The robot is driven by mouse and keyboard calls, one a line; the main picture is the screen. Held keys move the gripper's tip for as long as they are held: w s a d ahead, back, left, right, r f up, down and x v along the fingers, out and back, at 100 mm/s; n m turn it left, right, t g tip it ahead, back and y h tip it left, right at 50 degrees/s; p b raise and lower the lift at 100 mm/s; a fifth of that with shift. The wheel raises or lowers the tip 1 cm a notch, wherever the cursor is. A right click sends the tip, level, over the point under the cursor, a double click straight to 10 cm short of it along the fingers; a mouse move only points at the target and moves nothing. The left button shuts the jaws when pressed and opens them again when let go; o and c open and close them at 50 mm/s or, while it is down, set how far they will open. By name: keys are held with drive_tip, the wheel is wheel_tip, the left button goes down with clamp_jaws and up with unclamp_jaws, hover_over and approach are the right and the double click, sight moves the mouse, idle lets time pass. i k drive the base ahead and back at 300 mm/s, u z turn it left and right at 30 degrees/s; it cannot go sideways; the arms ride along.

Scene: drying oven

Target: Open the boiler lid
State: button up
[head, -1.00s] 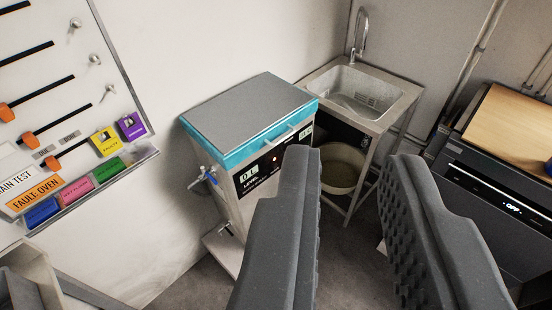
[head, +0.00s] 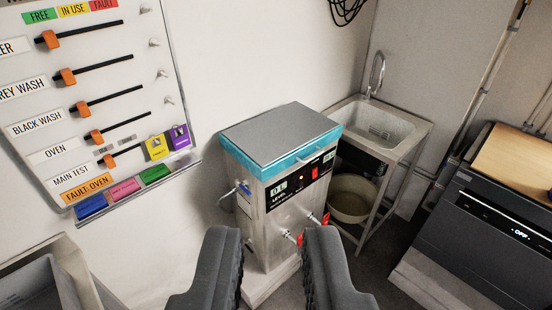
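The boiler (head: 285,220) is a metal box standing on the floor in the middle of the head view. Its lid (head: 280,134) is grey on top with a teal rim and lies flat and closed. A handle (head: 309,162) is on the lid's front edge, above the dark level panel. My gripper (head: 272,235) is in front of and below the lid, with its two dark fingers apart and nothing between them. The fingers hide part of the boiler's lower front. They appear clear of the lid and handle.
A sink (head: 385,122) with a bucket (head: 350,198) under it stands right of the boiler. A dark oven-like unit (head: 480,235) is at the right. A status board (head: 95,100) hangs on the left wall. A grey bin (head: 45,285) is at lower left.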

sight(270, 143)
drive_tip(key=u, duration=0.2)
drive_tip(key=i, duration=1)
drive_tip(key=z, duration=0.05)
